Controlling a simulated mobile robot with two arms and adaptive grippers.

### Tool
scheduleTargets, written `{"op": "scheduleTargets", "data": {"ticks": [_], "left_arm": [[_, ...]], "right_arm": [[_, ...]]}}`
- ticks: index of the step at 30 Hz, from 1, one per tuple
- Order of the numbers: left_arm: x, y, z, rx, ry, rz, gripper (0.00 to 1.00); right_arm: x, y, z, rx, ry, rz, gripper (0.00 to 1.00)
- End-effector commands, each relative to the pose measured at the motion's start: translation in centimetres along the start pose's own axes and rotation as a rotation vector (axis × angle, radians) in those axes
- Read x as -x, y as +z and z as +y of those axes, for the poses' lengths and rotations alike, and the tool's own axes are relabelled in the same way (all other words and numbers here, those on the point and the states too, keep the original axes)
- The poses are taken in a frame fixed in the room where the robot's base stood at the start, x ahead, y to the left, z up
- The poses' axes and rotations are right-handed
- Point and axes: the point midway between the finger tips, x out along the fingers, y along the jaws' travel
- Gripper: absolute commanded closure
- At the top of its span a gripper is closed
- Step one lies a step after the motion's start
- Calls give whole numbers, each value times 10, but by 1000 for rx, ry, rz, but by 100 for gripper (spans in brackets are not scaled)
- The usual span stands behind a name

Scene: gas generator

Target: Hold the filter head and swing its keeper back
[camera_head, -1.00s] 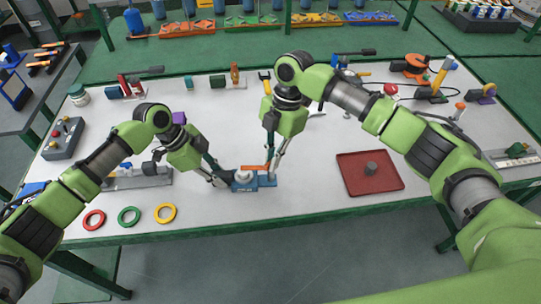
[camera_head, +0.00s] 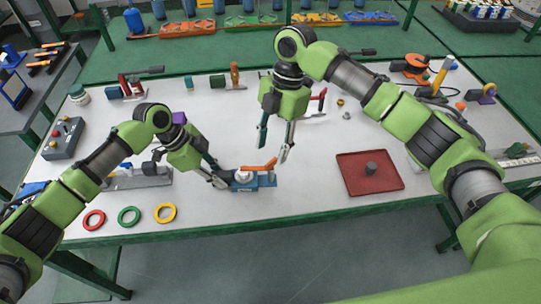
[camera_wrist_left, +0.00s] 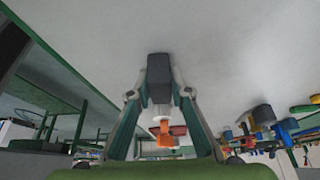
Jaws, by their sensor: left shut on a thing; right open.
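The filter head (camera_head: 243,176) is a small white part on a blue base (camera_head: 266,181) near the table's front edge. Its orange keeper (camera_head: 261,165) slants up to the right above the base. My left gripper (camera_head: 228,179) reaches in from the left and is shut on the filter head; its fingers partly hide the head. In the left wrist view a white part (camera_wrist_left: 160,112) and an orange part (camera_wrist_left: 164,138) show between my fingers. My right gripper (camera_head: 272,152) is open and empty, pointing down just above the keeper. I cannot tell whether a fingertip touches the keeper.
A red tray (camera_head: 352,186) with a grey peg stands to the right. Red (camera_head: 94,220), green (camera_head: 129,216) and yellow (camera_head: 165,213) rings lie at front left. A grey fixture (camera_head: 140,180) stands left of my left gripper. Tools line the back; the table between is mostly clear.

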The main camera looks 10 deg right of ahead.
Motion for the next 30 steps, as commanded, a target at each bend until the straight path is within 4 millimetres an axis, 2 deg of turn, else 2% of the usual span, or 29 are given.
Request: {"op": "scheduleTargets", "data": {"ticks": [4, 13, 14, 15, 16, 26, 30], "left_arm": [[0, 1, 0, 1, 1, -1, 100], [0, 1, 0, 0, 1, -1, 100], [0, 1, 0, 0, 1, -1, 73], [0, 1, 0, 0, 1, -1, 63], [0, 0, 0, 0, 1, -1, 61], [1, 0, 0, 0, 0, 0, 61], [14, 1, -1, 0, -2, -1, 61]], "right_arm": [[13, -3, 0, 1, 0, 0, 58], [16, -4, 0, 1, 0, 0, 58], [16, -4, 0, 1, 0, 0, 58], [16, -4, 0, 1, 0, 0, 58], [16, -4, 0, 1, 0, 0, 58], [16, -4, 0, 0, 0, 0, 58], [16, -4, 0, 0, 0, 0, 58]]}}
